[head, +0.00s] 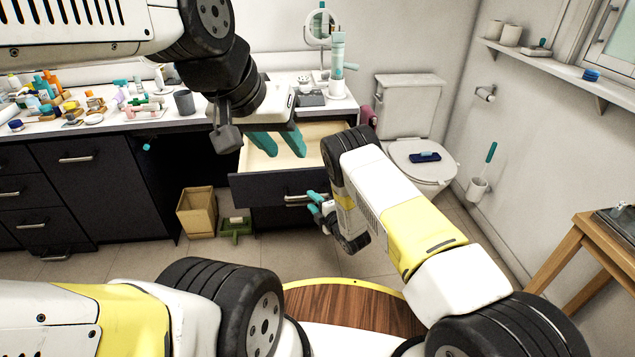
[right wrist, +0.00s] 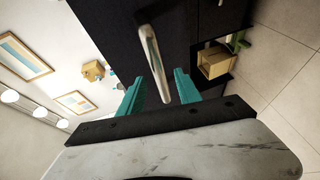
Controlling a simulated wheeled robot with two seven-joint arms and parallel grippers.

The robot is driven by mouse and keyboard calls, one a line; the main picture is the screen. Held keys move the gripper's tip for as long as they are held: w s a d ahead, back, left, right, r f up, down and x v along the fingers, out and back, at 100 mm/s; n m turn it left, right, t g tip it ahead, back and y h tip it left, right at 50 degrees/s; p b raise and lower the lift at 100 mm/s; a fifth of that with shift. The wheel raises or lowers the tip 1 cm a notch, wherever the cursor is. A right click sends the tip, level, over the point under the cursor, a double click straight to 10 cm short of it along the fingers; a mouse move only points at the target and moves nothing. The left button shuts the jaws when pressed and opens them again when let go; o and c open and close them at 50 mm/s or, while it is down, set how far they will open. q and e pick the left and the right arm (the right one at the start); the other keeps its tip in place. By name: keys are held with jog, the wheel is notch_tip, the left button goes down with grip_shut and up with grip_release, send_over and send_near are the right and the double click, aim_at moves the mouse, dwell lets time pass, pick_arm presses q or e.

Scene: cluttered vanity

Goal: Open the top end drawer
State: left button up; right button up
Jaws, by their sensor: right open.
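The top end drawer (head: 265,190) has a dark front and stands pulled out, its pale interior showing in the head view. Its metal bar handle (head: 298,198) is on the front; the handle also shows in the right wrist view (right wrist: 154,62). My right gripper (head: 318,204) is at the handle's right end. In the right wrist view its teal fingers (right wrist: 160,92) are apart, with the lower end of the handle between them. Contact cannot be told. My left gripper (head: 278,143) hangs over the open drawer, its teal fingers apart with nothing visible between them.
The countertop (head: 120,122) holds many bottles, a grey cup (head: 184,102) and a round mirror (head: 320,27). A wooden bin (head: 197,212) and a green item (head: 236,228) stand on the floor left of the drawer. A toilet (head: 420,160) is to the right. A wooden table (head: 590,245) is far right.

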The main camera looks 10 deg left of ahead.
jog(key=shift+v, duration=1.75)
jog(key=w+d+r+m+t+h, duration=0.1)
jog(key=w+d+r+m+h, duration=0.3)
jog(key=w+r, duration=0.45)
jog(key=s+d+r+m+g+h, duration=0.1)
jog(key=s+d+r+m+h, duration=0.1)
jog(key=d+r+m, duration=0.65)
jog(key=s+d+r+m+g+h, duration=0.15)
jog(key=d+r, duration=0.35)
jog(key=r, duration=0.9)
jog(key=s+d+r+m+g, duration=0.1)
jog(key=s+d+r+m, duration=0.25)
jog(key=s+r, duration=0.4)
jog(key=s+d+r+m+g, duration=0.1)
jog(key=s+d+r+m, duration=0.25)
jog(key=s, duration=0.65)
jog(key=s+d+r+m+g, duration=0.1)
jog(key=s+d+m, duration=0.1)
jog(key=s, duration=0.8)
jog(key=s+d+r+m+g, duration=0.1)
jog(key=s+d, duration=0.1)
jog(key=s, duration=0.9)
jog(key=shift+r+m+h, duration=0.35)
jog(key=shift+m, duration=0.05)
